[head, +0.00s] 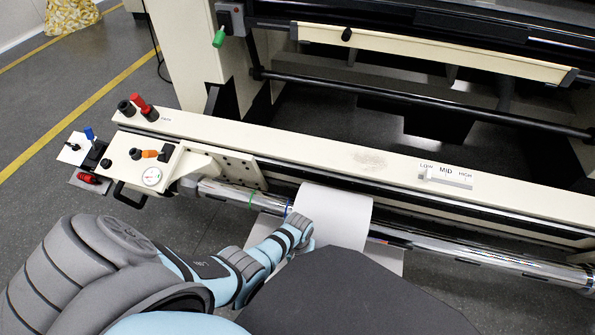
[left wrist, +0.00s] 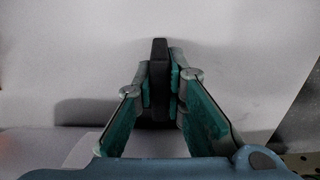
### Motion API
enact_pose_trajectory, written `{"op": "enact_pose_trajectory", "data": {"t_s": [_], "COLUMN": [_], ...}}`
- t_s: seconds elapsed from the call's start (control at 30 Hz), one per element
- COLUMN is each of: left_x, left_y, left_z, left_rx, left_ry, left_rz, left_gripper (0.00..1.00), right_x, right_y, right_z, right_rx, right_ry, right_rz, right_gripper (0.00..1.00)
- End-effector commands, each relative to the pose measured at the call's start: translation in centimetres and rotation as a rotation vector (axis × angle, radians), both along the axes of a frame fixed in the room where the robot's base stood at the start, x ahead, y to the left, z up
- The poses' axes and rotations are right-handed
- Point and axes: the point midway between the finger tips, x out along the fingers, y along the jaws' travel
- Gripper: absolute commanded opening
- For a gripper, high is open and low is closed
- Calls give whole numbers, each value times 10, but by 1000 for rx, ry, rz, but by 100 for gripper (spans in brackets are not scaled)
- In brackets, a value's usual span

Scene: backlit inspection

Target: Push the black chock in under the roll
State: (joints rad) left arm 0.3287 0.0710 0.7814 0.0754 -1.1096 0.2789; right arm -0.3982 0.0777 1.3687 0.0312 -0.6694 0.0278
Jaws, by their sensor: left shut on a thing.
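The white roll (head: 338,213) sits on a shiny shaft in front of the cream beam. It fills much of the left wrist view as a pale surface (left wrist: 70,60). My left gripper (head: 304,240) is at the roll's near left side, low down. In the left wrist view its fingers (left wrist: 160,82) are shut on the black chock (left wrist: 159,56), which points away from me toward the pale surface. Whether the chock's tip touches the roll cannot be told. The chock is hidden in the head view. My right gripper is not in view.
A pale flat plate (head: 391,262) shows below the roll. The shiny shaft (head: 480,256) runs on to the right. A control panel with knobs and a gauge (head: 150,176) stands at the left. The cream beam (head: 300,146) with a LOW-MID-HIGH slider (head: 446,178) lies behind the roll.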

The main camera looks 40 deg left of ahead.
Motion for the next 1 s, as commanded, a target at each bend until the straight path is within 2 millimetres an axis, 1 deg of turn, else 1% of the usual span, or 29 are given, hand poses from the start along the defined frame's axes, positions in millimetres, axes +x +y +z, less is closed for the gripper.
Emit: {"op": "enact_pose_trajectory", "data": {"t_s": [0.37, 0.4, 0.47, 0.5, 0.53, 0.87, 0.97, 1.0], "left_x": [2, 2, 2, 2, 2, 2, 3, 3], "left_y": [1, 1, 1, 1, 1, 1, 1, 1], "left_z": [0, 0, 0, 0, 0, 2, 10, 16], "left_rx": [0, 0, 0, 0, 0, 0, 1, 0], "left_ry": [0, 0, 0, 0, 0, -1, -2, -2], "left_rz": [0, 0, 0, 0, 0, 0, 1, 1], "left_gripper": [0, 16, 26, 32, 35, 35, 35, 35], "right_x": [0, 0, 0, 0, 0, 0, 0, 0], "right_y": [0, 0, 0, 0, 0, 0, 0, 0], "right_z": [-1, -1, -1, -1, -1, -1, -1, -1], "right_rx": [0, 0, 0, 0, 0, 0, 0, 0], "right_ry": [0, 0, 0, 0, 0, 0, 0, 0], "right_rz": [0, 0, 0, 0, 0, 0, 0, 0], "right_gripper": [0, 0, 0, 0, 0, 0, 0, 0]}}
